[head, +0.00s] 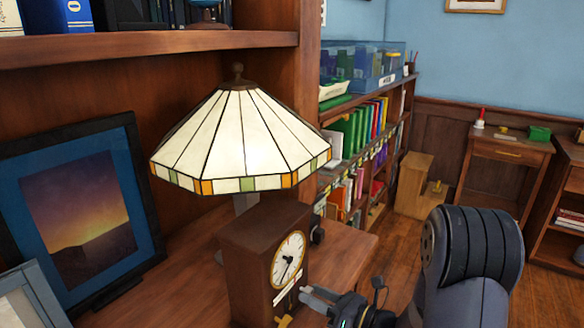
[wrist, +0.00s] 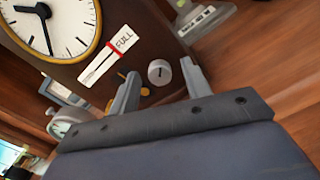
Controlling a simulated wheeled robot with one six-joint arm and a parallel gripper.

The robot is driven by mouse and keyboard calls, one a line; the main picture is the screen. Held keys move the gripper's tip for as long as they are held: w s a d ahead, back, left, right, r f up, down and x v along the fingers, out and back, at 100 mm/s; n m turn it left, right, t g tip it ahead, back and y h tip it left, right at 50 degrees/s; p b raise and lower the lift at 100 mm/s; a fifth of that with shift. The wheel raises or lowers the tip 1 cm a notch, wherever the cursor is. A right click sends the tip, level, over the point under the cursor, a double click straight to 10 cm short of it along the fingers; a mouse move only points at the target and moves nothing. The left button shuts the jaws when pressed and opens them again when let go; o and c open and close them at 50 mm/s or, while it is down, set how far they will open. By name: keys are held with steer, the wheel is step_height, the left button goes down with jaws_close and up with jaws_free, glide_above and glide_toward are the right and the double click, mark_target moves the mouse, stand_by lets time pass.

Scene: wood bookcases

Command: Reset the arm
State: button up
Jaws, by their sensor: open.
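My gripper (wrist: 160,88) is open in the wrist view, its two grey fingers apart and pointing at the lower front of a brown wooden clock (wrist: 140,30). A small round grey knob (wrist: 160,72) shows between the fingers; I cannot tell whether they touch it. In the head view the clock (head: 250,255) stands upright on the wooden desk, with a cream dial. My gripper (head: 305,297) is at its lower right front, partly cut by the frame's bottom. My dark arm rises at the right.
A stained-glass lamp (head: 240,140) stands right behind the clock. A framed sunset picture (head: 80,215) leans at the left. A shelf (head: 150,45) overhangs the desk (head: 345,262). A bookcase (head: 345,185) with several books stands behind. Open floor (head: 395,250) lies at the right.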

steer(key=n+b, duration=0.4)
steer(key=shift+f, duration=0.2)
steer(key=shift+r+n+b, duration=0.2)
steer(key=shift+n+b, duration=0.55)
steer(key=shift+n, duration=0.35)
